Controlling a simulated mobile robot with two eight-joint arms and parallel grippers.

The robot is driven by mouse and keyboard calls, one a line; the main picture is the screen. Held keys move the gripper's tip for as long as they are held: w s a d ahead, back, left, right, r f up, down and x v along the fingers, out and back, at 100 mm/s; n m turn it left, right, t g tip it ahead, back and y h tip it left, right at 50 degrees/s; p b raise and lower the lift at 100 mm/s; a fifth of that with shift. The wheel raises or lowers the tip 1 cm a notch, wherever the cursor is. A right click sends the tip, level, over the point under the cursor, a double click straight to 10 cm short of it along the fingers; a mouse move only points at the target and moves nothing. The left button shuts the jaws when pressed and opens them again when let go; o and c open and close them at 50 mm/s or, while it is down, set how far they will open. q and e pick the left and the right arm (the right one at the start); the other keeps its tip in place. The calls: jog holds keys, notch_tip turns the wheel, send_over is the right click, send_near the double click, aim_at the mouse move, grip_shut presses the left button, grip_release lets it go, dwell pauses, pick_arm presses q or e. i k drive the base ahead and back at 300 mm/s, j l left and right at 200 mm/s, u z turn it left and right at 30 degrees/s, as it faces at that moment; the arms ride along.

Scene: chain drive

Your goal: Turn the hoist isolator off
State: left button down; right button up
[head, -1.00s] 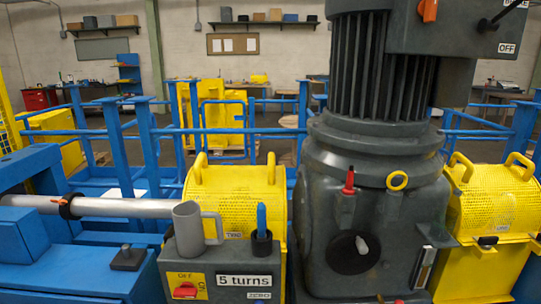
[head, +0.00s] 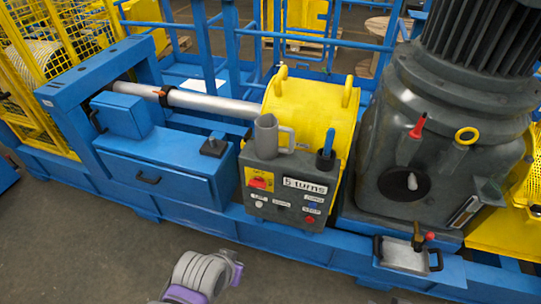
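No label reading "hoist isolator" is legible, so I cannot tell for sure which switch it is. A red rotary switch on a yellow plate (head: 258,181) sits at the upper left of the grey control box (head: 268,208). Its handle position is too small to read. The box also carries a "5 turns" label (head: 305,186) and several small buttons with blurred labels. A grey and purple part of one of my arms (head: 205,274) shows at the bottom edge. Neither gripper's fingers are in view.
A grey mug (head: 266,137) and a dark cup with a blue-handled tool (head: 326,158) stand on the box. A yellow guard (head: 305,105) is behind it. The large grey motor (head: 415,160) stands to the right. A blue frame runs across; open floor (head: 100,235) lies in front.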

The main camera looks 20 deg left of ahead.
aim_at(258, 183)
jog(key=i+j+u, duration=0.2)
jog(key=j, duration=0.25)
jog(key=j+u, duration=0.15)
jog(key=j, duration=0.25)
jog(key=i+j+u, duration=0.2)
jog(key=j, duration=0.2)
